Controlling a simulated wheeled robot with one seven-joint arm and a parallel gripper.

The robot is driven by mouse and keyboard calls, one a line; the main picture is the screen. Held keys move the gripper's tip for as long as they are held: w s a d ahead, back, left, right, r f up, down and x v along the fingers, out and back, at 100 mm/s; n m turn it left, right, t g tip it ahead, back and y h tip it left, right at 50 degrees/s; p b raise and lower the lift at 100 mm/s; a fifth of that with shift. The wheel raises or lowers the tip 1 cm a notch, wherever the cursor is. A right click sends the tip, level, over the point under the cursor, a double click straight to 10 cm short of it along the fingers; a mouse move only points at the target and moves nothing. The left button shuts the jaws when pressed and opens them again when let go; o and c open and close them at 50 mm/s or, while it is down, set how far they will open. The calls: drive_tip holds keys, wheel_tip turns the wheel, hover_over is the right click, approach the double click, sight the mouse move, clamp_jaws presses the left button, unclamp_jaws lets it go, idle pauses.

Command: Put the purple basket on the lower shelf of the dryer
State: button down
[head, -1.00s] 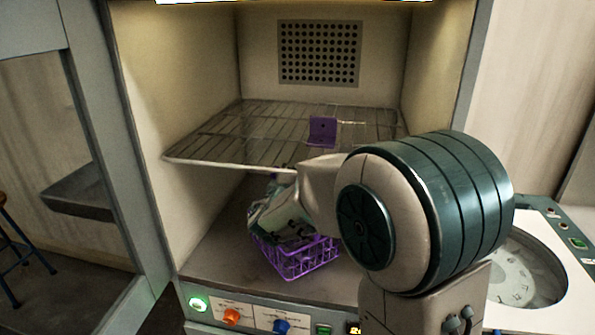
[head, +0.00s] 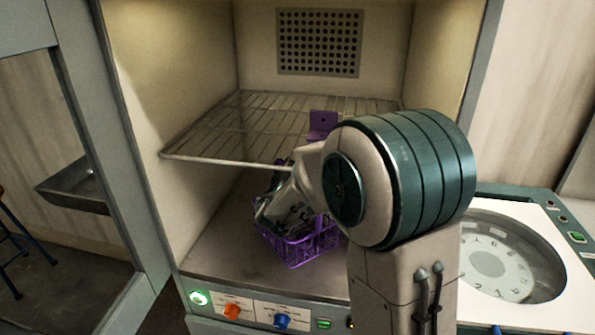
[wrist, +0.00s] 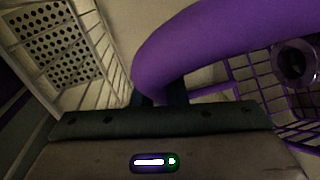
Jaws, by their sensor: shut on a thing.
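The purple basket (head: 312,248) is inside the open dryer (head: 160,100), below the wire rack (head: 215,130) and over the solid lower shelf (head: 215,262). I cannot tell whether its bottom touches that shelf. My gripper (head: 272,205) reaches in under the rack's front edge, partly covering the basket. In the wrist view my gripper (wrist: 160,98) is shut on the basket's thick, curved purple handle (wrist: 200,45). The basket's mesh (wrist: 240,85) shows to the right, with a round metal part (wrist: 296,60) inside.
A purple plate with a hole (head: 322,124) shows at the wire rack. A perforated vent (head: 320,42) is on the back wall. A panel with orange (head: 231,311) and blue (head: 282,321) knobs lies below the opening. A round dial (head: 487,262) stands right.

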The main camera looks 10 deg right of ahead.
drive_tip(key=c, duration=1.5)
unclamp_jaws()
drive_tip(key=shift+f, duration=0.1)
drive_tip(key=shift+o, duration=0.2)
